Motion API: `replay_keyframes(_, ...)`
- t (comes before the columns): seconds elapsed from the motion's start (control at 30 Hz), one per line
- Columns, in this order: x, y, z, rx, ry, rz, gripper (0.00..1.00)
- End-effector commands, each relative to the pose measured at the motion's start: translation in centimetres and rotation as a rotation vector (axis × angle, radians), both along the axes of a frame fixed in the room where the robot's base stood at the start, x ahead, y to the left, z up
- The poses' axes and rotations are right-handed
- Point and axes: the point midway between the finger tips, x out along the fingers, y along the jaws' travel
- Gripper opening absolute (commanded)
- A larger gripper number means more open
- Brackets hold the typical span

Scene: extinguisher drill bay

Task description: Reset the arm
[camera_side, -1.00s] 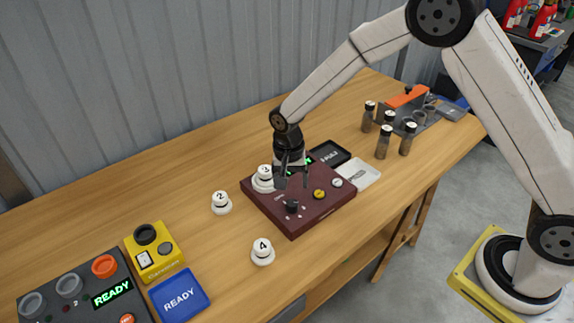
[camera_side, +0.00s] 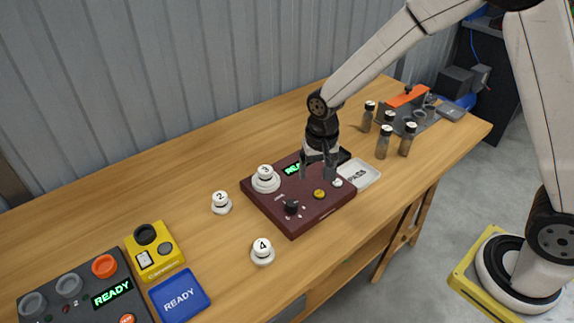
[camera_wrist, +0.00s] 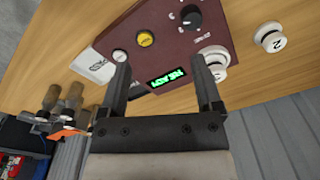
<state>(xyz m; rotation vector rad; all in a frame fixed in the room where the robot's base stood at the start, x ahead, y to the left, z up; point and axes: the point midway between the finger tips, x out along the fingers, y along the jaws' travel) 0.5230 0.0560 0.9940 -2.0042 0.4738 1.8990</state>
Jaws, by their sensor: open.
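My gripper (camera_side: 319,174) is open and empty, above the far right part of the maroon control box (camera_side: 303,217). In the wrist view my two fingers (camera_wrist: 162,90) stand apart, with the box's lit green READY display (camera_wrist: 167,78) showing between them. The box carries a black knob (camera_side: 291,207), a yellow button (camera_side: 319,194), a white button (camera_side: 337,183) and a white piece marked 3 (camera_side: 265,178) on a round base. White pieces marked 2 (camera_side: 220,202) and 4 (camera_side: 262,251) stand on the table.
A grey panel reading READY (camera_side: 112,293), a yellow box (camera_side: 154,252) and a blue READY card (camera_side: 179,294) lie at front left. A white PASS card (camera_side: 359,173) lies right of the maroon box. Several capped bottles (camera_side: 383,142) stand near a grey and orange holder (camera_side: 408,105).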

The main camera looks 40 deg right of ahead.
Motion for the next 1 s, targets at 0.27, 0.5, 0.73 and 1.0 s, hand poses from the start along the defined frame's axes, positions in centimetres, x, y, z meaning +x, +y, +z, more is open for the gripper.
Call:
replay_keyframes(0.27, -5.4, -2.9, 2.7, -0.007, -0.079, 0.202, 0.83)
replay_keyframes(0.5, -10.1, -4.7, 3.7, -0.034, -0.140, 0.369, 0.83)
replay_keyframes(0.73, -12.8, -5.5, 4.0, -0.056, -0.171, 0.462, 0.83)
replay_keyframes(1.0, -13.2, -5.6, 3.9, -0.059, -0.175, 0.478, 0.83)
